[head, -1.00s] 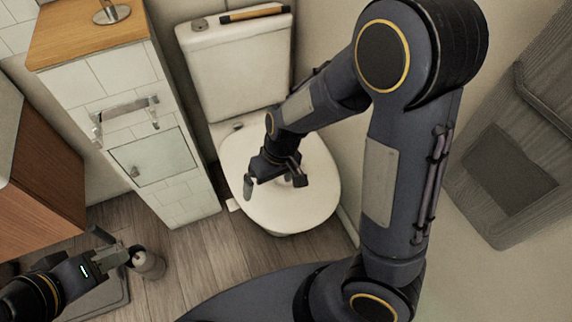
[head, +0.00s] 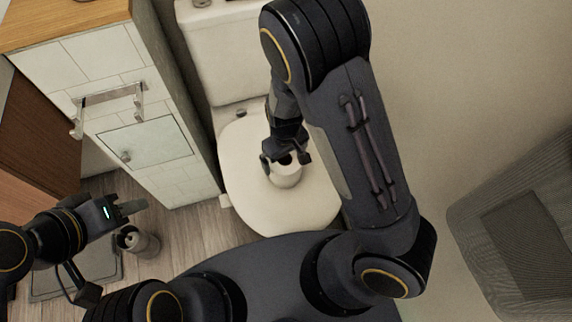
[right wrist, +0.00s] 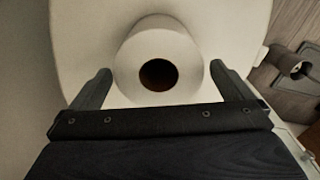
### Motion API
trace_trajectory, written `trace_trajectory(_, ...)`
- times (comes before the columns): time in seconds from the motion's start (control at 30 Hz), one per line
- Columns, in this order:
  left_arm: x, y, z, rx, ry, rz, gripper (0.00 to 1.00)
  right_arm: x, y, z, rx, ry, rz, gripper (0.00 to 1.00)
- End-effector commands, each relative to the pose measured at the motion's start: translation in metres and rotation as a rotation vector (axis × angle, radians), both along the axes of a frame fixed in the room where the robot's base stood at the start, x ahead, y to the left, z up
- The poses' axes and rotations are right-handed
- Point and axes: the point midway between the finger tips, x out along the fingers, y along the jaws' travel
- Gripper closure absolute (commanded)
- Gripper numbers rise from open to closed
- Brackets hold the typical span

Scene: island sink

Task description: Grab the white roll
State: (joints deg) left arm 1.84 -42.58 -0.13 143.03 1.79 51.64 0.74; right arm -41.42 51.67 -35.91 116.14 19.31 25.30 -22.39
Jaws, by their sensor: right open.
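The white roll (head: 286,176) stands upright on the closed white toilet lid (head: 245,185). My right gripper (head: 286,161) is open just above the roll, with its fingers on either side. In the right wrist view, the roll (right wrist: 190,60) shows its dark centre hole and lies between the two open fingers (right wrist: 160,72). I see no clear contact between the fingers and the roll. My left gripper (head: 131,207) is at the lower left, away from the roll; its finger opening is unclear.
A tiled cabinet (head: 165,180) with a metal handle (head: 108,100) stands left of the toilet. A grey cylindrical holder (head: 140,242) is on the floor beneath my left gripper. A grey bin-like object (head: 520,235) is at the right. The toilet tank (head: 228,60) is behind the lid.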

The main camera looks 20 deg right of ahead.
Motion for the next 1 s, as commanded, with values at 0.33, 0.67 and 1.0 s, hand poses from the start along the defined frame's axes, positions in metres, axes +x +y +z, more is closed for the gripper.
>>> trace_trajectory(0.33,0.000,0.000,-0.016,0.000,0.000,0.000,0.64,0.003,0.000,-0.042,0.000,0.001,0.000,0.00)
trace_trajectory(0.67,0.000,0.000,-0.015,0.000,0.000,0.000,0.64,0.003,0.000,-0.041,0.000,0.000,0.000,0.16)
trace_trajectory(1.0,0.000,0.000,-0.015,0.000,0.000,0.000,0.64,0.003,0.000,-0.041,0.000,0.000,0.000,0.41)
